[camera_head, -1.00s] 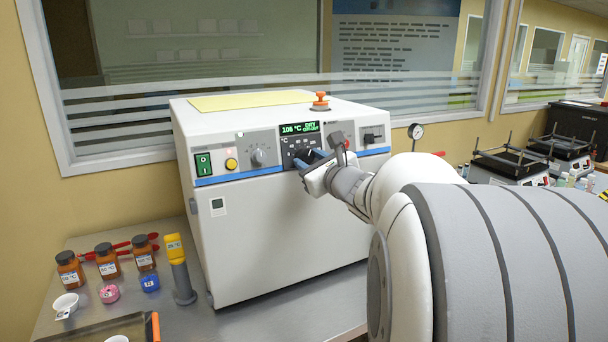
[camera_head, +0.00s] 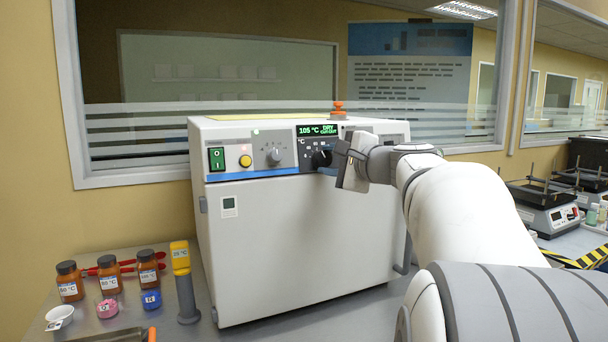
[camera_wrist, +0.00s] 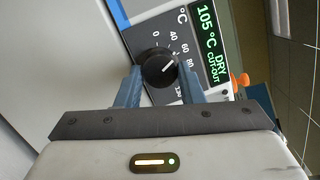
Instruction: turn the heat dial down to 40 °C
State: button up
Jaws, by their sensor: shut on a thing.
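The heat dial (camera_head: 321,158) is a round black knob on the front panel of the white oven (camera_head: 300,250). In the wrist view the dial (camera_wrist: 158,67) sits between the two blue fingers of my gripper (camera_wrist: 160,86), which is shut on it. The dial's white pointer line slants to the upper right in that view, roughly toward the 60 mark; the exact reading is hard to tell. The scale around it shows 0, 40, 60 and 80. The green display (camera_wrist: 212,45) beside it reads 105 °C DRY CUT-OUT. In the head view my gripper (camera_head: 330,163) partly covers the dial.
A grey knob (camera_head: 274,156), yellow button (camera_head: 245,161) and green switch (camera_head: 216,158) are left of the dial. An orange-topped knob (camera_head: 338,108) stands on the oven. Brown bottles (camera_head: 109,275) and a yellow-headed probe (camera_head: 181,257) stand at the lower left.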

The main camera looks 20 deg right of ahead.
jog(key=shift+n+g+y+b, duration=0.3)
jog(key=shift+n+b, duration=0.8)
jog(key=shift+n, duration=0.9)
jog(key=shift+r, duration=0.1)
jog(key=o, duration=1)
jog(key=v, duration=0.7)
jog(key=shift+s+d+r, duration=0.1)
jog(key=shift+s+r, duration=0.05)
jog(key=shift+s, duration=0.2)
